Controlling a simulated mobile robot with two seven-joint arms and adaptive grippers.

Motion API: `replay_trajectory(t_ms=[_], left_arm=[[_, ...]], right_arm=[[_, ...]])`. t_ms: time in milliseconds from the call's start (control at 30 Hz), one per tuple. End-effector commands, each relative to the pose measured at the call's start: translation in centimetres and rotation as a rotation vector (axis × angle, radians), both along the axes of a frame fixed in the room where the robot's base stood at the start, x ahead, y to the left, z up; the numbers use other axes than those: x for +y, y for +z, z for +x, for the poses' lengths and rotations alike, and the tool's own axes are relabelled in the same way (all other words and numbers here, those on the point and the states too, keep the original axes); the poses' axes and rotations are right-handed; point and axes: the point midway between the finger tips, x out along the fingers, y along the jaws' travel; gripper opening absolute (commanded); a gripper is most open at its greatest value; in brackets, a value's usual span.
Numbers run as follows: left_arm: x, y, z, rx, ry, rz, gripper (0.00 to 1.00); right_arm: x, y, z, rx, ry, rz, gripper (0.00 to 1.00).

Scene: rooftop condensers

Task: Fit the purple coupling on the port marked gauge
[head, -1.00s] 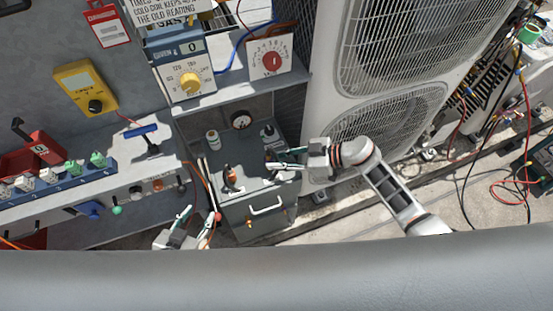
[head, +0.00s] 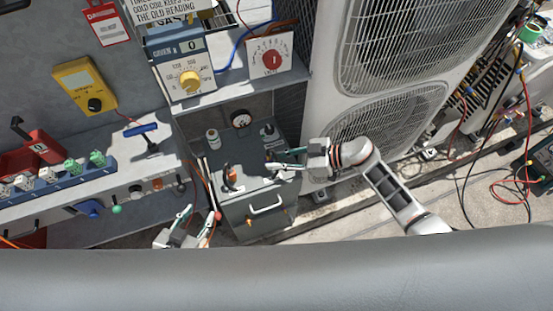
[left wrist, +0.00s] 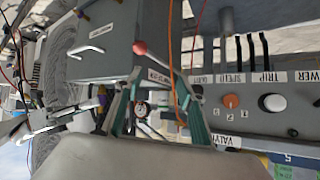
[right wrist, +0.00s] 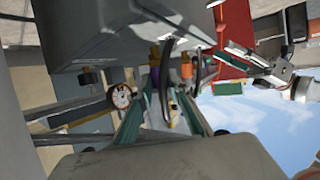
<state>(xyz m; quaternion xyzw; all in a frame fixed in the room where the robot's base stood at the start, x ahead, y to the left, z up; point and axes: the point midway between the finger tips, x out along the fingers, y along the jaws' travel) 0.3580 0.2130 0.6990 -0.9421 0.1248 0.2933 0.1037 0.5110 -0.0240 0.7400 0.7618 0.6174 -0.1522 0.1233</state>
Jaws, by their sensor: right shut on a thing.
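The purple coupling (right wrist: 153,78) shows as a small purple piece at the fingertips in the right wrist view, with orange behind it. It also shows as a small purple patch in the left wrist view (left wrist: 103,97). My right gripper (head: 272,160) is shut on it above the top of the grey cabinet (head: 245,157); the fingers hide part of the grip. My left gripper (head: 198,217) is open and empty, in front of the cabinet's left side. A round dial gauge (head: 241,119) stands at the cabinet's back. I cannot read any port mark reading gauge.
A white bottle (head: 212,138) and a small orange and black item (head: 231,178) stand on the cabinet. A handle (head: 266,205) juts from its front. The condenser (head: 385,120) rises close on the right. A bench with knobs (head: 135,190) is on the left.

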Motion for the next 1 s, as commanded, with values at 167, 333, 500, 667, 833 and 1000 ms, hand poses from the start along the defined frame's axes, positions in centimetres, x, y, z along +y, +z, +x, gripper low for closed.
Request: replay_trajectory(t_ms=[167, 333, 500, 667, 833, 1000], left_arm=[[0.0, -0.1, 0.0, 0.000, 0.000, 0.000, 0.39], [0.0, -0.1, 0.0, 0.000, 0.000, 0.000, 0.39], [0.0, -0.1, 0.0, 0.000, 0.000, 0.000, 0.39], [0.0, -0.1, 0.0, 0.000, 0.000, 0.000, 0.39], [0.0, 0.0, 0.0, 0.000, 0.000, 0.000, 0.39], [0.0, 0.5, 0.0, 0.001, 0.000, 0.000, 0.39]], right_arm=[[0.0, -0.2, 0.0, -0.001, 0.000, 0.000, 0.00], [0.0, -0.3, 0.0, -0.001, -0.001, -0.001, 0.00], [0.0, -0.4, 0.0, 0.000, 0.000, -0.001, 0.37], [0.0, -0.3, 0.0, 0.000, 0.000, -0.001, 0.37], [0.0, -0.2, 0.0, 0.000, 0.000, -0.001, 0.37], [-0.1, 0.8, 0.0, -0.002, 0.000, -0.001, 0.37]])
